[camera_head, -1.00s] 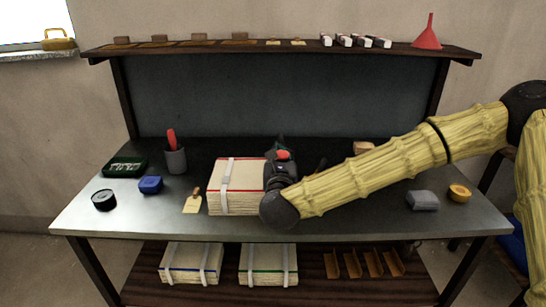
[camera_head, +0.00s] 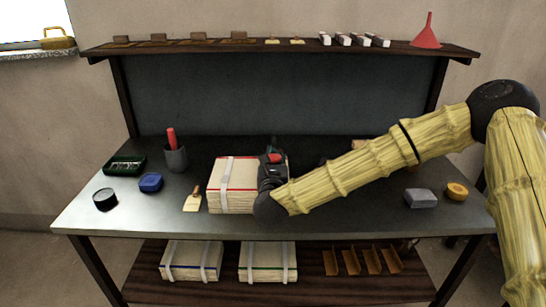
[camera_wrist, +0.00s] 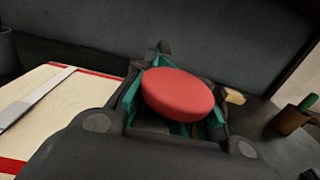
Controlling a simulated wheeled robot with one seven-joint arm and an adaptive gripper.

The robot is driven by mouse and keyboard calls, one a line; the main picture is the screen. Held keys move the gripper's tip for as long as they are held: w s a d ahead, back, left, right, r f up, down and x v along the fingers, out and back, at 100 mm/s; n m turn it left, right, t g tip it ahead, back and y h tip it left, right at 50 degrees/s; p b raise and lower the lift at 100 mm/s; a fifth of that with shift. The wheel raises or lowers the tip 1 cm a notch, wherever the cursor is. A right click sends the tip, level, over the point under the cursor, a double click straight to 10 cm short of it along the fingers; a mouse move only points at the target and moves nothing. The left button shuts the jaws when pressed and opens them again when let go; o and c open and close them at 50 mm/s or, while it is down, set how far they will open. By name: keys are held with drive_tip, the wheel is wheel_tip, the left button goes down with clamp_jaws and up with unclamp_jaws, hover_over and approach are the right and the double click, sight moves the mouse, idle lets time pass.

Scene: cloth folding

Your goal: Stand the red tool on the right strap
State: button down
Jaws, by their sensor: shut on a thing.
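My gripper (camera_head: 273,152) is shut on the red tool (camera_head: 275,158). In the wrist view the rounded red top of the tool (camera_wrist: 178,95) sits between the teal fingers of my gripper (camera_wrist: 175,110); its lower part is hidden. The cloth stack with red edges (camera_head: 214,198) lies on the table, and my gripper is over or beside its right part. One white strap (camera_head: 226,184) shows towards its left; it also shows in the wrist view (camera_wrist: 38,98). The right strap is hidden behind my gripper. I cannot tell whether the tool touches the stack.
A grey block (camera_head: 420,198) and yellow roll (camera_head: 457,191) lie right. The upper shelf (camera_head: 300,47) overhangs the back.

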drive_tip(key=c, duration=1.3)
unclamp_jaws()
drive_tip(key=shift+f, duration=0.1)
drive_tip(key=s+b, duration=0.1)
drive_tip(key=s, duration=1.1)
drive_tip(key=shift+a+b, duration=0.15)
drive_tip(key=shift+b, duration=0.2)
